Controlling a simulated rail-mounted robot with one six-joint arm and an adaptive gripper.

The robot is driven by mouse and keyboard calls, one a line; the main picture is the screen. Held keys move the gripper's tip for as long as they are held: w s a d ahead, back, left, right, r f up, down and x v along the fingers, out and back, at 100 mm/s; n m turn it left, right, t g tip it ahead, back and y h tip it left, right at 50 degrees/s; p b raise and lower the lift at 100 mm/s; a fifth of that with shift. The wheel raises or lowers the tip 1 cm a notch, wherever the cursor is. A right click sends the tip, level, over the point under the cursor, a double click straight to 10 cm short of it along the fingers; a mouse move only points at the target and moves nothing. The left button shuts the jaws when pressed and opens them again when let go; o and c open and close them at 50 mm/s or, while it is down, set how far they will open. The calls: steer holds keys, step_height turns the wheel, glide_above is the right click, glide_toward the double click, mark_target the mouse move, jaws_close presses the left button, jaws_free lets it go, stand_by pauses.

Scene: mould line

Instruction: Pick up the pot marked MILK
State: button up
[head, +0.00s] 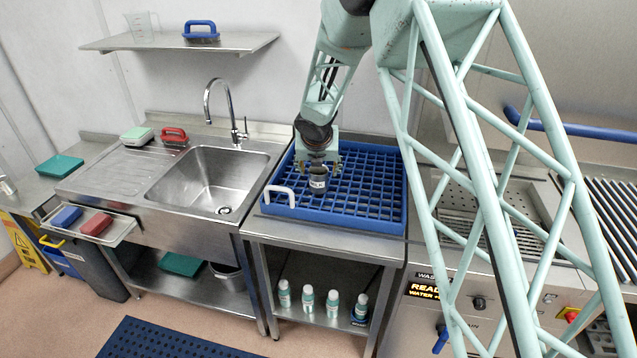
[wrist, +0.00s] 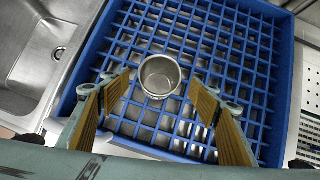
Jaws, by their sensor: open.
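A small metal pot (head: 318,184) stands upright in the blue rack (head: 335,219), with a pale label on its side that is too small to read. In the wrist view the pot (wrist: 160,76) shows from above, open and empty, resting on the blue grid. My gripper (head: 318,163) is just above and behind the pot in the head view. In the wrist view my gripper (wrist: 160,97) is open, its two tan-padded fingers apart on the left and right of the pot's near side. I cannot tell whether either finger touches it.
The rack's raised blue walls surround the pot. A white handle-like piece (head: 279,195) is at the rack's front left. A steel sink (head: 208,183) with a tall tap (head: 225,108) lies to the left. Several bottles (head: 308,299) stand on the shelf below.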

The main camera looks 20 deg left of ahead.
mark_target(318, 174)
steer(key=shift+b+x, duration=0.45)
steer(key=shift+x, duration=2.15)
steer(key=shift+s, duration=0.1)
steer(key=shift+c, duration=0.3)
steer(key=c, duration=1)
steer(key=shift+r, duration=0.2)
steer(key=shift+r+p, duration=0.95)
steer(key=shift+r, duration=0.8)
steer(key=shift+s+d+f, duration=0.2)
steer(key=shift+s+d, duration=0.05)
steer(key=s+d+b, duration=0.2)
steer(key=s+d, duration=0.1)
steer(key=d, duration=0.1)
steer(key=s+d+r+b, duration=0.1)
steer(key=s+d+b, duration=0.1)
steer(key=s+d, duration=0.1)
steer(key=s+d+b, duration=0.2)
steer(key=s+d, duration=0.1)
steer(key=d, duration=0.2)
steer(key=shift+s+d+r+b, duration=0.1)
steer(key=shift+r+b, duration=0.15)
steer(key=shift+b, duration=0.15)
